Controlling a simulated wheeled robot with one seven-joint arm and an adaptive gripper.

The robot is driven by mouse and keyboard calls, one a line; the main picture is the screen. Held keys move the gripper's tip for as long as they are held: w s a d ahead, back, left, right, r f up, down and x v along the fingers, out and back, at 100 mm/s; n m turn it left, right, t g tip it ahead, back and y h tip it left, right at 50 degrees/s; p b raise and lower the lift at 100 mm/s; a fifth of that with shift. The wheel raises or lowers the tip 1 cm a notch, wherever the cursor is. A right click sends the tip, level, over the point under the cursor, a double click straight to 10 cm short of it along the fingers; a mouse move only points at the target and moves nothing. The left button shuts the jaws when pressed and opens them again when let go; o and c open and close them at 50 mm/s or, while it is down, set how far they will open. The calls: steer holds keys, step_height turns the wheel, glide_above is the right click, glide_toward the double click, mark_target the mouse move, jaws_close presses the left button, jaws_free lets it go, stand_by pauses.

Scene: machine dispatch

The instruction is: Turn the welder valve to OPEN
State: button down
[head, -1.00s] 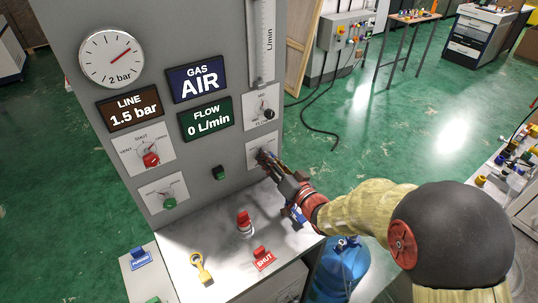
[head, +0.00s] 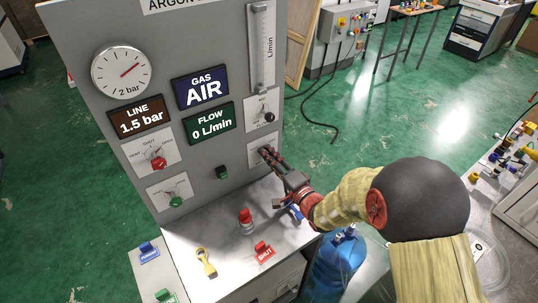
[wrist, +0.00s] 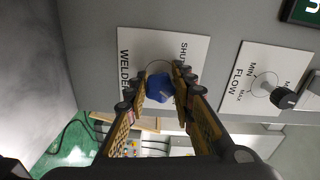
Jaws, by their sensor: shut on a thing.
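The welder valve is a blue knob (wrist: 159,88) on a white plate (wrist: 133,52) marked WELDER in the wrist view, with part of the word SHUT beside it. My gripper (wrist: 161,75) has one finger on each side of the knob and is shut on it. In the head view my gripper (head: 267,153) reaches the lower right plate (head: 256,160) of the grey panel, and the fingers hide the knob there. The fingers hide part of the plate's lettering, and I cannot tell which mark the knob points to.
A black flow knob (wrist: 284,98) is on the neighbouring plate. The panel has a red knob (head: 158,162), a green knob (head: 176,201) and a gauge (head: 121,73). A red button (head: 246,218) and SHUT tag (head: 264,252) are on the ledge. A blue cylinder (head: 340,262) stands below my arm.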

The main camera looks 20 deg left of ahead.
steer(key=shift+m, duration=0.6)
steer(key=shift+f+m+p, duration=0.1)
steer(key=shift+m+p, duration=0.2)
steer(key=shift+p, duration=0.05)
steer(key=c, duration=1.6)
jaws_free()
steer(key=shift+o, duration=0.6)
steer(key=v, duration=1.2)
